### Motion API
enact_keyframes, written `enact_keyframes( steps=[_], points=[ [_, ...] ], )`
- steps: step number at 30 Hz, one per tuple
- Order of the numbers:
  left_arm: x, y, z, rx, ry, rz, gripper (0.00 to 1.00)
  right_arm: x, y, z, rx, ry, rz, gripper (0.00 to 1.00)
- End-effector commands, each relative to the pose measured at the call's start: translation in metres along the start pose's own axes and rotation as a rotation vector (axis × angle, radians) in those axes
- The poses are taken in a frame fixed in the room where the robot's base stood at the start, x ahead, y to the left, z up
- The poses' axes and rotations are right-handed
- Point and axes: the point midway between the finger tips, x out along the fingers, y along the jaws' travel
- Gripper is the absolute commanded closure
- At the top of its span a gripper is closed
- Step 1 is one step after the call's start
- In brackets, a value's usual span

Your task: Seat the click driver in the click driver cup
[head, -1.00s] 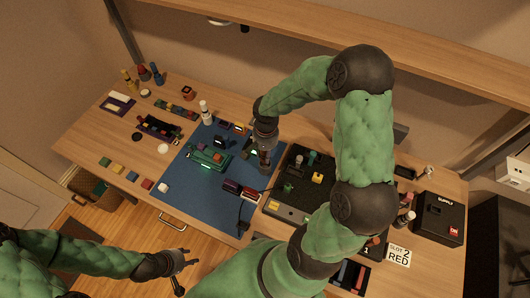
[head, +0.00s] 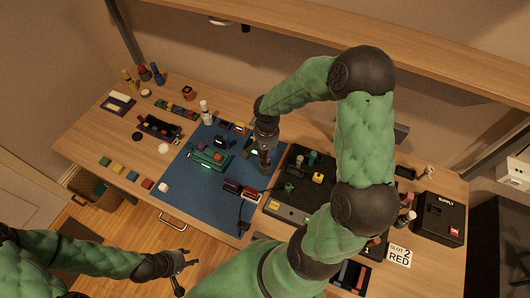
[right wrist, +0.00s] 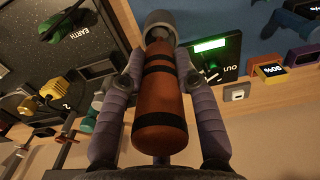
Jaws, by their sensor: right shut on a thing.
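My right gripper (right wrist: 160,75) is shut on an orange-brown cylinder with black bands, which I take as the click driver (right wrist: 160,115). In the head view my right gripper (head: 265,148) is over the right side of the blue mat, and the arm partly hides it. A grey round piece (right wrist: 158,22) is at the driver's far end. I cannot tell whether it is the click driver cup or part of the driver, nor whether the driver is seated. My left gripper (head: 184,268) is empty and open, in front of the table's front edge.
The blue mat (head: 185,192) holds a green lit device (head: 209,159) and small blocks. A dark board (head: 283,205) with several parts is right of the gripper. A white bottle (head: 205,112) stands behind the mat. The black supply box (head: 440,218) stands far right.

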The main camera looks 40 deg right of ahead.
Motion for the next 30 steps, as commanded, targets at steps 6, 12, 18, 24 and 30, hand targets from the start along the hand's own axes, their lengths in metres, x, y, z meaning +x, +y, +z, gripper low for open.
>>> enact_keyframes(
  steps=[6, 12, 18, 24, 30],
  points=[
    [0.008, -0.003, 0.0, 0.0, 0.0, 0.0, 0.6, 0.009, 0.0, 0.0, 0.0, 0.0, 0.0, 1.0],
    [0.012, -0.004, 0.0, 0.0, 0.0, 0.0, 0.6, 0.013, 0.0, -0.001, 0.0, 0.0, 0.0, 1.0],
    [0.016, -0.006, -0.001, 0.0, 0.0, 0.0, 0.6, 0.018, 0.0, -0.001, 0.0, 0.0, 0.0, 1.0],
    [0.02, -0.007, -0.001, 0.0, 0.0, 0.0, 0.6, 0.023, 0.0, -0.001, 0.0, 0.0, 0.0, 1.0],
    [0.024, -0.009, -0.001, 0.0, 0.0, 0.0, 0.6, 0.028, 0.0, -0.001, 0.0, 0.0, 0.0, 1.0]
  ],
)
